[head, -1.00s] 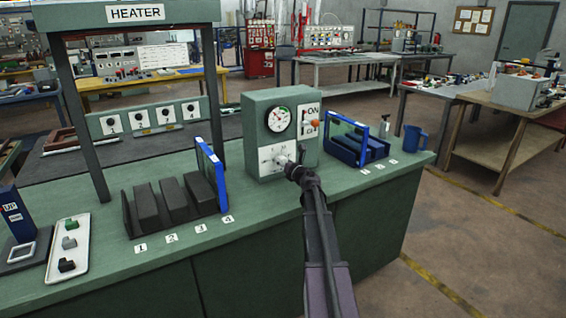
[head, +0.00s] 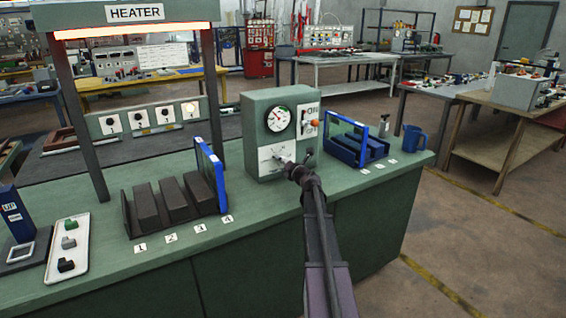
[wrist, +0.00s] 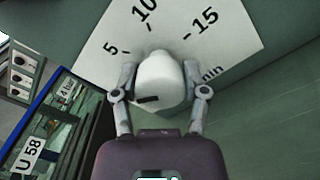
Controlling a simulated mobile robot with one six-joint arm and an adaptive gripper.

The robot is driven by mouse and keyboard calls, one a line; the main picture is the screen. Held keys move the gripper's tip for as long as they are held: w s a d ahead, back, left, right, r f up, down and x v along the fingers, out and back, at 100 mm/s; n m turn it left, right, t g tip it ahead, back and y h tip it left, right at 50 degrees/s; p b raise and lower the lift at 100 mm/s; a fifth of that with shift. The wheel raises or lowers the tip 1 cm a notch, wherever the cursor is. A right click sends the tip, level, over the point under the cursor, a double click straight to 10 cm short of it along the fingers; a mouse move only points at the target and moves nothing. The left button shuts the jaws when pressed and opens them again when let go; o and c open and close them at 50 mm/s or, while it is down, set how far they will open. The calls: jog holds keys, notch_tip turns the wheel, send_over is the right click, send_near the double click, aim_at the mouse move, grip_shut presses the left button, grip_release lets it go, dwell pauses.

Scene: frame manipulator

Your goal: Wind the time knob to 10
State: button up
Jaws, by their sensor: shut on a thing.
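The white time knob (wrist: 160,78) stands on a white dial plate (wrist: 222,38) marked 5, 10, 15 and "min" in the wrist view. A short black mark shows on the knob's lower left side; which number it points to I cannot tell. My gripper (wrist: 160,88) is shut on the knob, with one finger on each side of it. In the head view, my gripper (head: 288,163) is at the lower front of the green control box (head: 260,105), and hides part of the knob and its dial plate (head: 268,154).
The HEATER frame (head: 82,140) stands at the left.

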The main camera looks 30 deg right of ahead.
jog(key=m, duration=0.4)
jog(key=shift+d+m, duration=0.1)
jog(key=shift+m, duration=0.2)
jog(key=m, duration=0.4)
jog(key=shift+w+f+m, duration=0.1)
jog(key=shift+f+m, duration=0.05)
jog(key=shift+m, duration=0.15)
jog(key=m, duration=0.4)
jog(key=shift+m, duration=0.3)
jog(key=shift+f+m, duration=0.1)
jog(key=shift+m, duration=2.1)
jog(key=o, duration=1.1)
jog(key=shift+o, duration=0.2)
jog(key=shift+b, duration=0.3)
